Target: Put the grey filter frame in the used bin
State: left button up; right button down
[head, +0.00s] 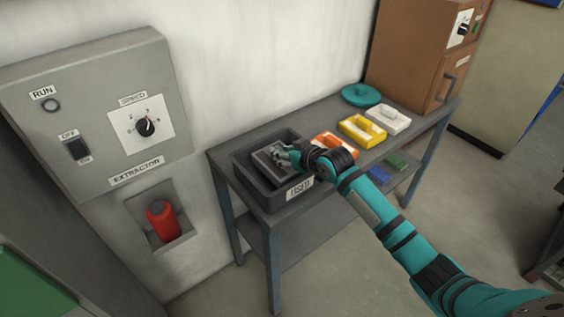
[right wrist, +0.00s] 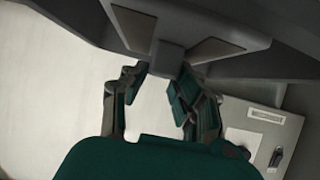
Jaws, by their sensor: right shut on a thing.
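The grey filter frame (head: 266,161) is within the rim of the dark grey used bin (head: 262,193), near its middle. I cannot tell whether it touches the bin floor. My right gripper (head: 284,154) reaches in from the right and is shut on the frame. In the right wrist view, the fingertips (right wrist: 161,76) close around a block on the grey frame (right wrist: 190,22), and the dark bin walls (right wrist: 255,72) show around it. The fingers hide part of the frame in the head view. My left gripper is not in view.
On the grey table (head: 222,158), right of the bin, lie an orange frame (head: 322,139), a yellow frame (head: 361,130), a white frame (head: 388,119) and a teal disc (head: 361,94). A brown cabinet (head: 405,60) stands at the far end. The extractor panel (head: 100,110) is on the left wall.

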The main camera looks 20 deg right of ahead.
jog(key=f, duration=0.3)
jog(key=shift+w+a+f, duration=0.15)
jog(key=shift+w+f, duration=0.1)
jog(key=shift+f, duration=0.3)
jog(key=c, duration=1.4)
grip_release()
jog(key=shift+f, duration=0.1)
jog(key=o, duration=0.4)
jog(key=shift+c, duration=0.2)
jog(key=shift+s, duration=0.2)
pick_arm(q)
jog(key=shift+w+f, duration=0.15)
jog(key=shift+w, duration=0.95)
pick_arm(e)
jog(key=v, duration=1.2)
jog(key=shift+w, duration=0.1)
